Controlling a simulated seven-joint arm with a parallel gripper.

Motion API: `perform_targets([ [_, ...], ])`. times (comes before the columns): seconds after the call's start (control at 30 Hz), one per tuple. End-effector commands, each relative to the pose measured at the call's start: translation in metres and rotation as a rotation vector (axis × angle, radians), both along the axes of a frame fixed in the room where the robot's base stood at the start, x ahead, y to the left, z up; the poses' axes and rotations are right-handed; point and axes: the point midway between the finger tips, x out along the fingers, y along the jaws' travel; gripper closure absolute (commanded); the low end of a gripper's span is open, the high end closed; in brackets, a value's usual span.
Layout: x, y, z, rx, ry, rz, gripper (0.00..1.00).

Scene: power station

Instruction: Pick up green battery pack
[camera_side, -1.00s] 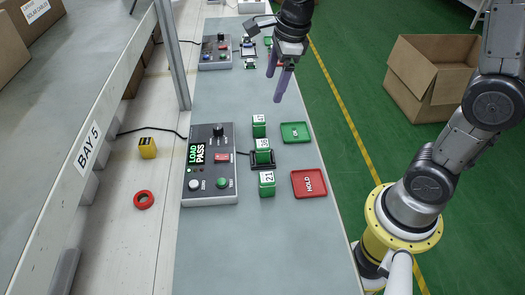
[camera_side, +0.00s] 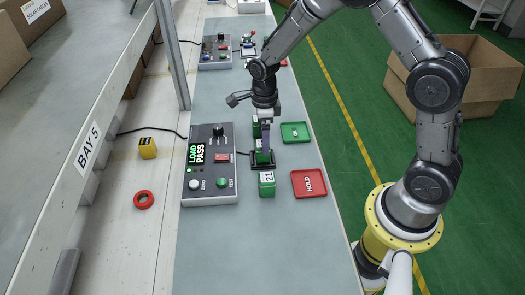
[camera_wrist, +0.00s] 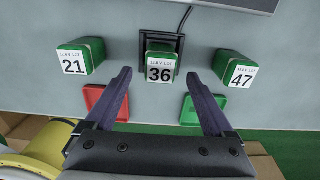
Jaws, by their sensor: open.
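Three green battery packs with white number labels stand in a row on the grey bench. Pack 36 (camera_wrist: 160,68) sits in the black cradle (camera_wrist: 149,39) in the middle; in the side view pack 36 (camera_side: 262,158) is partly hidden by my fingers. Pack 21 (camera_wrist: 78,59) is at left in the wrist view and nearest in the side view (camera_side: 267,184). Pack 47 (camera_wrist: 236,70) is at right in the wrist view and mostly behind my gripper in the side view (camera_side: 256,128). My gripper (camera_wrist: 159,72) is open, fingers pointing down, over pack 36; contact cannot be told.
A green OK tray (camera_side: 295,132) and a red HOLD tray (camera_side: 309,183) lie right of the packs. A tester box (camera_side: 211,165) reading LOAD PASS stands left, cabled to the cradle. A yellow block (camera_side: 147,148) and red ring (camera_side: 143,200) lie further left. The near bench is clear.

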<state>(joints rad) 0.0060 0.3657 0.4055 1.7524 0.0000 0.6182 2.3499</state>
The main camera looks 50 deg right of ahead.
Motion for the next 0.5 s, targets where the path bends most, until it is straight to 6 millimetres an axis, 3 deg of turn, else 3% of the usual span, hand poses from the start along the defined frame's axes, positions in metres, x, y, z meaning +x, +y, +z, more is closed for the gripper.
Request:
perform_targets([
  [0.5,0.003,0.003,-0.054,0.0,0.001,0.0,0.12],
])
